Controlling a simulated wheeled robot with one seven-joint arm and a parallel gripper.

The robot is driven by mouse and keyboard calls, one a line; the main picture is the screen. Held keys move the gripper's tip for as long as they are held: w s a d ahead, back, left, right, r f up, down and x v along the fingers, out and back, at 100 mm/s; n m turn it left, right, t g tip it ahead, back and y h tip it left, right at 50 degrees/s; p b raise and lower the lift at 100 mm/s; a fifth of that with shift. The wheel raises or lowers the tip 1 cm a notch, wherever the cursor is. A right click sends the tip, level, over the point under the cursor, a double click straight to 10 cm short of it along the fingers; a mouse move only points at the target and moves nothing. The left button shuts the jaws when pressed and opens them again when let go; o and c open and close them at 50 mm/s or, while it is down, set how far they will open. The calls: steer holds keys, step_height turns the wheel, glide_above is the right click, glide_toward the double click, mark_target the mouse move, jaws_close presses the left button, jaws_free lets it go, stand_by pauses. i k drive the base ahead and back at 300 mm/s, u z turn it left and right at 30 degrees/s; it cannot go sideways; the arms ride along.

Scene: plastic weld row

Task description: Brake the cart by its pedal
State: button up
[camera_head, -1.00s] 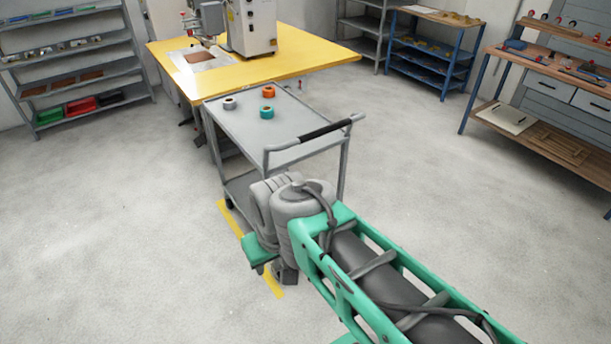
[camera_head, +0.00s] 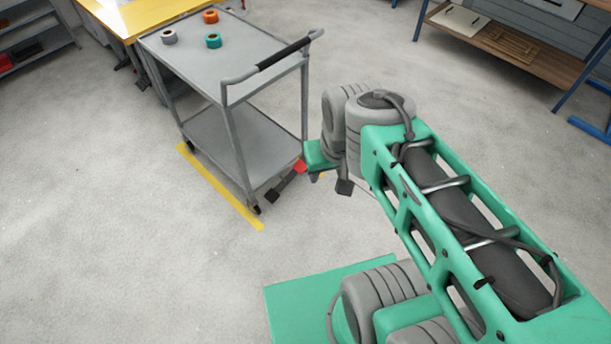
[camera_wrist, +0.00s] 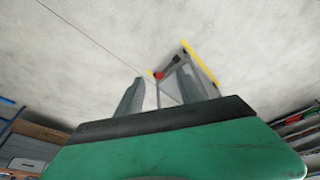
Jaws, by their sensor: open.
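The grey two-shelf cart (camera_head: 235,42) stands left of my arm in the head view. Low at its near end a dark bar juts out, with a red pad (camera_head: 300,166) at one end and a black pad (camera_head: 272,196) at the other. In the wrist view the red pad (camera_wrist: 158,75) and black pad (camera_wrist: 174,63) appear beyond and between my fingers. My gripper (camera_wrist: 160,88) is open and empty, apart from the pads.
Three tape rolls lie on the cart's top: grey (camera_head: 169,37), orange (camera_head: 210,16) and teal (camera_head: 213,41). The cart's push handle (camera_head: 285,55) overhangs its near end. Floor is clear at left. A workbench (camera_head: 500,40) stands at back right.

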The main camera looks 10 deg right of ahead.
mark_target(300, 167)
steer(key=z, duration=0.15)
steer(key=i, duration=0.95)
